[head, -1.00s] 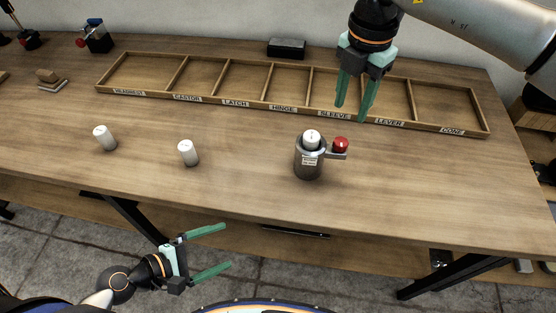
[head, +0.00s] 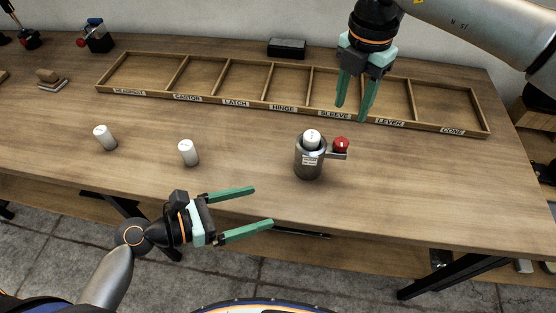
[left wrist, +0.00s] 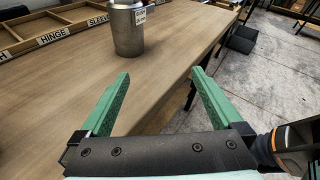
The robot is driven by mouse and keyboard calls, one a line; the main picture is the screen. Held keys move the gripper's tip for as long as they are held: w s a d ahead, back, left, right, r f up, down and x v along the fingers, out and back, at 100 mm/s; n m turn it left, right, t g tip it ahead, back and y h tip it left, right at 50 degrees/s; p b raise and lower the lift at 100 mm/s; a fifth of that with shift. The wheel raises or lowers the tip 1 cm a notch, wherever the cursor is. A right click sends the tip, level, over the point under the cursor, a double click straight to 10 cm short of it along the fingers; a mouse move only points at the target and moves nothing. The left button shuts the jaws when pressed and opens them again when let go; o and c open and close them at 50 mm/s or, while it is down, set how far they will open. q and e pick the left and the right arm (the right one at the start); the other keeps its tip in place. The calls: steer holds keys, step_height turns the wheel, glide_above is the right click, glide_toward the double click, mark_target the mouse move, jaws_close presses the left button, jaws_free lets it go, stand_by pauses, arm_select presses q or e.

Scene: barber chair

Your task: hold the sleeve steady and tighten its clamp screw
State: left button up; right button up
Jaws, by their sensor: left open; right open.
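The sleeve (head: 309,163) is a grey metal cylinder with a small label, upright on the table; a white cap-like piece (head: 312,139) sits in its top. A side arm on its right carries a red knob (head: 341,144), which looks like the clamp screw. The sleeve also shows at the top of the left wrist view (left wrist: 127,30). My left gripper (head: 262,207) is open and empty at the table's front edge, its fingers pointing right, left of and nearer than the sleeve. My right gripper (head: 352,108) is open and empty, pointing down above the tray behind the sleeve.
A wooden tray (head: 222,104) with labelled, empty compartments lies along the back. A black box (head: 287,48) is behind the tray. The tabletop (head: 420,185) right of the sleeve is clear.

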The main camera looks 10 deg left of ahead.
mark_target(317, 150)
arm_select(q)
steer(key=w+d+r+t+y, duration=0.2)
steer(key=w+d+r+y, duration=0.15)
steer(key=w, duration=0.55)
steer(key=shift+n, duration=0.5)
steer(key=x, duration=1.2)
steer(key=shift+d, duration=0.6)
steer(key=shift+c, duration=0.4)
